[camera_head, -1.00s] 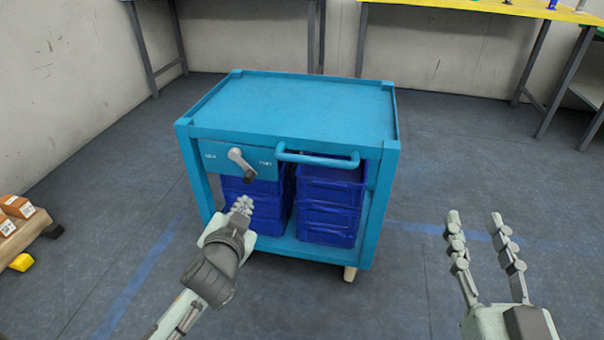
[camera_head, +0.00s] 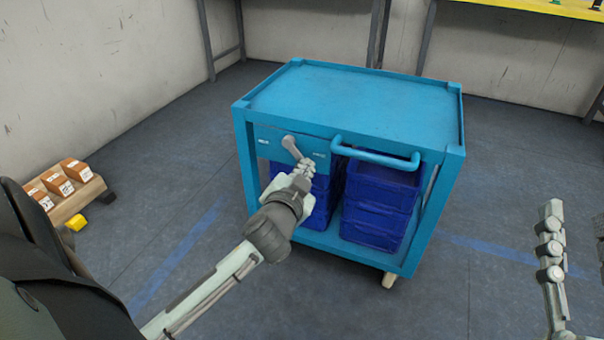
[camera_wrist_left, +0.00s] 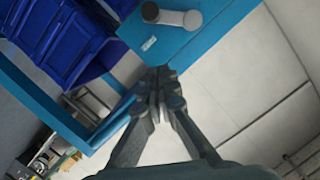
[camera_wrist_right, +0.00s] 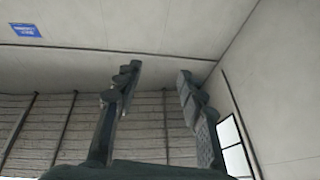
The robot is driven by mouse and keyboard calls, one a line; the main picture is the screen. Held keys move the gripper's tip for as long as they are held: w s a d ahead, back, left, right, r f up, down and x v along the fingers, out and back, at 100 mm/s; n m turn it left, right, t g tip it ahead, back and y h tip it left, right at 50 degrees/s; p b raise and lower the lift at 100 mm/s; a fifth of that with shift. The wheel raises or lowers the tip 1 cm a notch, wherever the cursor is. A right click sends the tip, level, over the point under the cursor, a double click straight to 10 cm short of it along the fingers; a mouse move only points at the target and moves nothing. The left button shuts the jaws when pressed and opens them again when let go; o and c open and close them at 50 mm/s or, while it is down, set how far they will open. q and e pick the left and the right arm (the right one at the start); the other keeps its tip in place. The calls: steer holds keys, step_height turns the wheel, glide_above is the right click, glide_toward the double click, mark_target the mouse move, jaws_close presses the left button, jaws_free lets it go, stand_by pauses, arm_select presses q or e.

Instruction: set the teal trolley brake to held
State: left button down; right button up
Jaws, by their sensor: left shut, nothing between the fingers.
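The teal trolley (camera_head: 350,105) stands ahead with a front panel below its top. The panel carries a grey brake lever (camera_head: 291,146), which slants down to the right between two small white labels too small to read. The lever also shows at the top of the left wrist view (camera_wrist_left: 172,16). My left gripper (camera_head: 306,168) is shut and empty, at the lower end of the lever and overlapping it in the head view. In the left wrist view, its fingertips (camera_wrist_left: 158,84) are apart from the lever. My right gripper (camera_wrist_right: 155,78) is open and empty, far right of the trolley.
A push handle (camera_head: 375,155) sticks out from the trolley front, right of the lever. Blue crates (camera_head: 375,205) sit on the lower shelf. A low wooden platform (camera_head: 75,203) with brown boxes stands at the left. The floor around the trolley is clear.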

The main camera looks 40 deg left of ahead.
mark_target(294, 157)
arm_select(q)
steer(key=w+a+f+b, duration=0.1)
steer(key=w+a+f, duration=0.3)
steer(key=w, duration=0.1)
steer(key=shift+f+b, duration=0.35)
arm_select(e)
steer(key=r+t, duration=0.1)
steer(key=s+d+r+t, duration=0.1)
steer(key=r+t, duration=0.1)
steer(key=shift+s+d+r+y, duration=0.2)
steer(key=shift+s+r+y, duration=0.05)
steer(key=shift+s+y, duration=0.05)
arm_select(q)
steer(key=shift+a, duration=0.1)
